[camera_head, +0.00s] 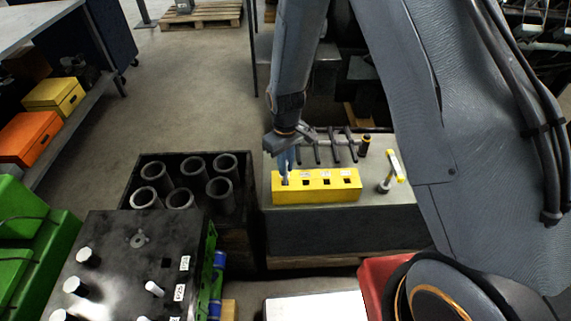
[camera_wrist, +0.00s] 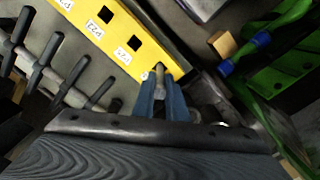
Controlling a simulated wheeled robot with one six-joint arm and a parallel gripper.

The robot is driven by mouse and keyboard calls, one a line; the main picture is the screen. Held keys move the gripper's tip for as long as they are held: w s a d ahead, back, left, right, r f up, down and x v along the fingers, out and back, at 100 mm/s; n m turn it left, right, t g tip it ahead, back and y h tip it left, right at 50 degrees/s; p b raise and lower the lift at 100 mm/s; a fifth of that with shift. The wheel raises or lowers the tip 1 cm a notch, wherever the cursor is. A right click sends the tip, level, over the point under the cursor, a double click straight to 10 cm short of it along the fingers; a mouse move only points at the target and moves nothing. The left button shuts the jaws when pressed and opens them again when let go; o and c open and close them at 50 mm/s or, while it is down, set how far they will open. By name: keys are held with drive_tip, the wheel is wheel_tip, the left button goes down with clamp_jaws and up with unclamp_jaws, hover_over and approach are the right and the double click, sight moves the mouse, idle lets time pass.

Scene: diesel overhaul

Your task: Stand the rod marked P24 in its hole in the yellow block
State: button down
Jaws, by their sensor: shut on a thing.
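The yellow block (camera_head: 330,194) lies on the grey bench top, with a row of square holes and small white labels along its top. My gripper (camera_head: 286,160) is over the block's left end. In the wrist view my gripper (camera_wrist: 160,98) has its blue fingers shut on a thin metal rod (camera_wrist: 159,73). The rod is at the end of the yellow block (camera_wrist: 110,42), where the end hole is covered from view. I cannot tell whether its tip is inside the hole or just above it. No marking on the rod can be read.
Several dark T-shaped pieces (camera_head: 335,150) stand in a row behind the block. A dark cylinder (camera_head: 364,146) and a yellow-and-white tool (camera_head: 396,166) are to the right. A dark crate of grey sleeves (camera_head: 140,160) is on the left. The bench front (camera_head: 340,220) is bare.

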drive_tip(key=shift+f+b, duration=0.95)
drive_tip(key=shift+f, duration=0.9)
drive_tip(key=c, duration=1.7)
unclamp_jaws()
drive_tip(key=shift+r, duration=0.1)
wheel_tip(320, 180, up, 7)
drive_tip(key=shift+f+b, duration=0.1)
drive_tip(key=shift+b, duration=0.65)
drive_tip(key=shift+r, duration=0.4)
